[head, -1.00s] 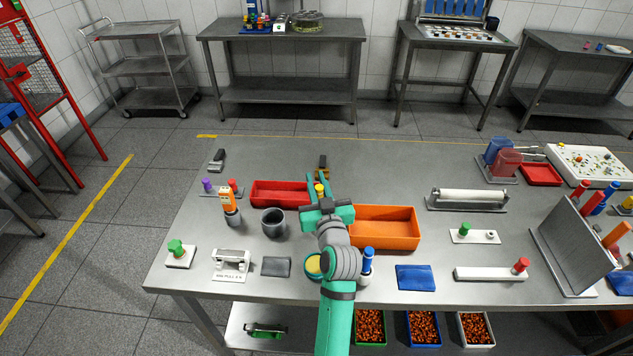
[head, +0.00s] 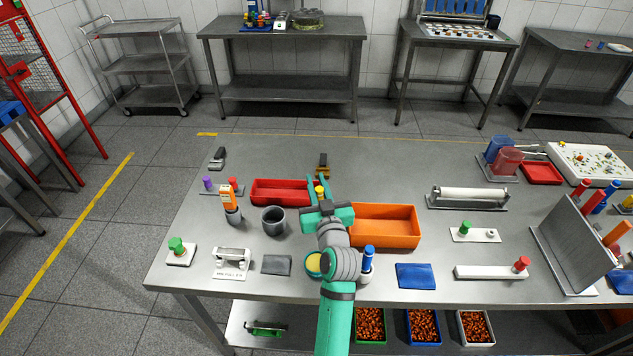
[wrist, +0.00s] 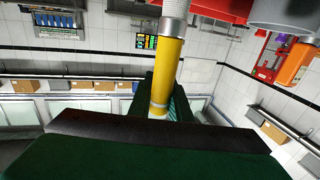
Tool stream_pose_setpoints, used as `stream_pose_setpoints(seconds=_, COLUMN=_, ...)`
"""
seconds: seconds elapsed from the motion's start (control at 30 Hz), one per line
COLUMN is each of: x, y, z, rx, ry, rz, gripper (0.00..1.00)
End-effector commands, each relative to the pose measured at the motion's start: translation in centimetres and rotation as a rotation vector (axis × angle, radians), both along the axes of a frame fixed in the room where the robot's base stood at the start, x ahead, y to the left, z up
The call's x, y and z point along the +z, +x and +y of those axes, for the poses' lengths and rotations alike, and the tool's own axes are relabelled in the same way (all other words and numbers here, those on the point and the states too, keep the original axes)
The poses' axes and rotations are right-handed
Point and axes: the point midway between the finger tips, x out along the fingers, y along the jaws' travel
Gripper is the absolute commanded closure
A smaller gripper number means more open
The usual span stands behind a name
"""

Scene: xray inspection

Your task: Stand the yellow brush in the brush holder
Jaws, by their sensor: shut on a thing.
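My gripper (head: 319,186) is shut on the yellow brush (head: 320,191) above the middle of the table, by the gap between the red and orange trays. In the wrist view the yellow handle (wrist: 167,65) stands between the green fingers (wrist: 160,95), with a pale grey ribbed part beyond it. The brush's far end is cut off there. A dark grey open cup (head: 273,222), likely the brush holder, stands on the table to the left of my gripper. It also shows at the wrist view's upper right edge (wrist: 285,12). The brush is apart from this cup.
A red tray (head: 280,200) lies left of my gripper and an orange tray (head: 385,238) right of it. An orange device (head: 230,200) stands left of the cup. A blue-topped item (head: 368,258) and a yellow-topped round container (head: 313,264) are close beside my arm.

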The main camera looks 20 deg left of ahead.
Motion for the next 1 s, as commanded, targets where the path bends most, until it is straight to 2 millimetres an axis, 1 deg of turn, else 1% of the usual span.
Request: stream_pose_setpoints(seconds=1.0, x=-2.2, y=0.0, z=0.0, rx=0.0, ry=0.002, rz=0.001, gripper=1.0)
